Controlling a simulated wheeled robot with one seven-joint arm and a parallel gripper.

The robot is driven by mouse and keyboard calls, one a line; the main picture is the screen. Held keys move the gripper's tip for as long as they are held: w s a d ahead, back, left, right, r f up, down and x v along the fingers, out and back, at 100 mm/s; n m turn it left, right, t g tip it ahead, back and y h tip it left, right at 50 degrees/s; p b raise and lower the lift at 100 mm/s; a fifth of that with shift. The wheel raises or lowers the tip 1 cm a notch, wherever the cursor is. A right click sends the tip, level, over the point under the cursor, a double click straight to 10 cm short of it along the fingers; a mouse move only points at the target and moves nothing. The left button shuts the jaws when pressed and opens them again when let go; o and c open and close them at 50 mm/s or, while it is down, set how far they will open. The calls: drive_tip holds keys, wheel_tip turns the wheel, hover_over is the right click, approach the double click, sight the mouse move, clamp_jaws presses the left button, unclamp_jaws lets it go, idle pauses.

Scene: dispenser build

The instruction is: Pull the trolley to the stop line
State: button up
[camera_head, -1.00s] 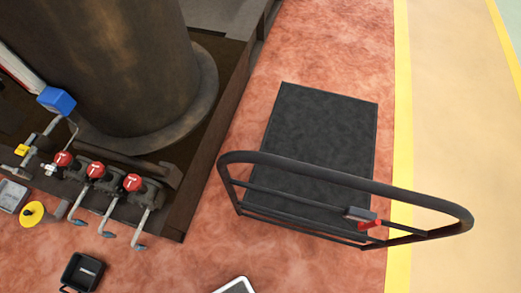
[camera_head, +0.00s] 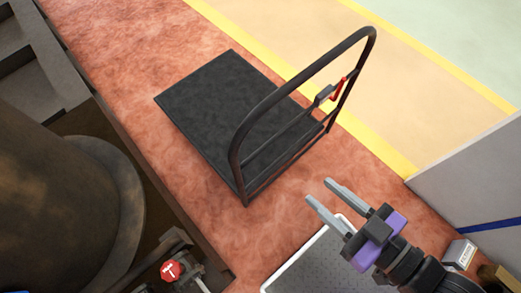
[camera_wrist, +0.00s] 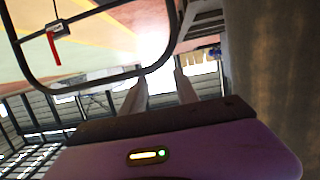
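The trolley (camera_head: 222,110) is a flat black platform with a tall dark tube handle (camera_head: 285,85) at its near end. It stands on the red floor beside a yellow line (camera_head: 270,62). A small grey box with a red lever (camera_head: 333,92) sits on the handle's crossbar; it also shows in the wrist view (camera_wrist: 54,36). My gripper (camera_head: 316,190) is open and empty, with two grey fingers apart. In the head view it appears to the lower right of the handle, not touching it. In the wrist view the handle loop (camera_wrist: 92,80) crosses behind the fingers (camera_wrist: 160,90).
A large dark cylinder (camera_head: 50,200) on a dark base is at left, with a red-knobbed valve (camera_head: 170,270) near the bottom. A pale wall (camera_head: 480,170) with a blue stripe stands at right. A grey textured plate (camera_head: 320,265) lies below my gripper. The tan lane beyond the yellow line is clear.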

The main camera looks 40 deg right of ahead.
drive_tip(key=shift+a, duration=0.15)
drive_tip(key=shift+o, duration=0.5)
drive_tip(key=shift+f, duration=0.15)
drive_tip(key=w+d+f+m+g+b, duration=0.2)
drive_tip(key=w+f+b, duration=0.1)
drive_tip(key=f, duration=0.6)
drive_tip(key=w+d+f+m+g+h+b, duration=0.1)
drive_tip(key=w+f+m+b, duration=0.25)
drive_tip(key=f, duration=0.55)
drive_tip(key=w+d+f+m+g+b, duration=0.2)
drive_tip(key=w+f+b, duration=0.1)
drive_tip(key=f, duration=0.7)
drive_tip(key=w+d+f+m+g+b, duration=0.3)
drive_tip(key=w+d+f+m+b, duration=0.1)
drive_tip(key=w+f+m, duration=0.1)
drive_tip(key=w+d+f+m+g+y+b, duration=0.1)
drive_tip(key=w+d+f+m+g+b, duration=0.2)
drive_tip(key=w+f, duration=0.5)
drive_tip(key=shift+d+m+g+b, duration=0.4)
drive_tip(key=shift+m+g+b, duration=0.4)
drive_tip(key=shift+m+b, duration=0.3)
wheel_tip(320, 180, down, 12)
drive_tip(key=w+b, duration=0.2)
drive_tip(key=b, duration=0.3)
drive_tip(key=shift+w, duration=0.15)
drive_tip(key=shift+r, duration=0.1)
drive_tip(key=shift+c, duration=0.3)
